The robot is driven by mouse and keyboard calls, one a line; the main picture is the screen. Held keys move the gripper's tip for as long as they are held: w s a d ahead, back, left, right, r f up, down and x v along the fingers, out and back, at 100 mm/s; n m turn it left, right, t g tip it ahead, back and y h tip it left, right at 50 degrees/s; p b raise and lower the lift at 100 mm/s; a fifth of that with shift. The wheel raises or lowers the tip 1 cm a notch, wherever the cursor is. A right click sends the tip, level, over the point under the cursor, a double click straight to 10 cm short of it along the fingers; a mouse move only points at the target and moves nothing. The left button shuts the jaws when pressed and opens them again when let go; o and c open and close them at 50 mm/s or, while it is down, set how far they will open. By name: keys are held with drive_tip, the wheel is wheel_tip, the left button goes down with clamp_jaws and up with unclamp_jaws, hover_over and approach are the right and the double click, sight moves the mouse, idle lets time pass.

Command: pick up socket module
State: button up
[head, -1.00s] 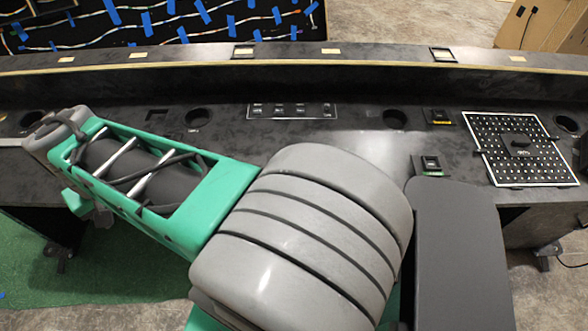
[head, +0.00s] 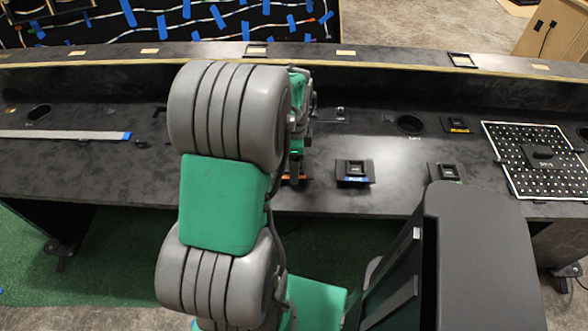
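Several small black modules with raised square sockets sit on the dark console top; I cannot tell which one the task means. A blue-labelled module (head: 354,173) lies near the front edge, right of my gripper. A green-labelled module (head: 445,172) is farther right, and a yellow-labelled module (head: 457,123) sits farther back. My gripper (head: 295,172) is low over the console near its front edge, mostly hidden behind my arm. Something orange shows at its tip. Whether its fingers are open, or hold anything, cannot be made out.
A white-edged perforated board (head: 540,158) with a black block lies at the right. A round hole (head: 409,124) is in the console top (head: 250,190). A grey strip with a blue end (head: 65,135) lies at the left. A raised ledge (head: 400,60) runs along the back.

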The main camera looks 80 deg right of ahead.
drive_tip(key=shift+f, duration=0.95)
drive_tip(key=c, duration=1)
drive_tip(key=shift+c, duration=0.7)
drive_tip(key=shift+r, duration=0.15)
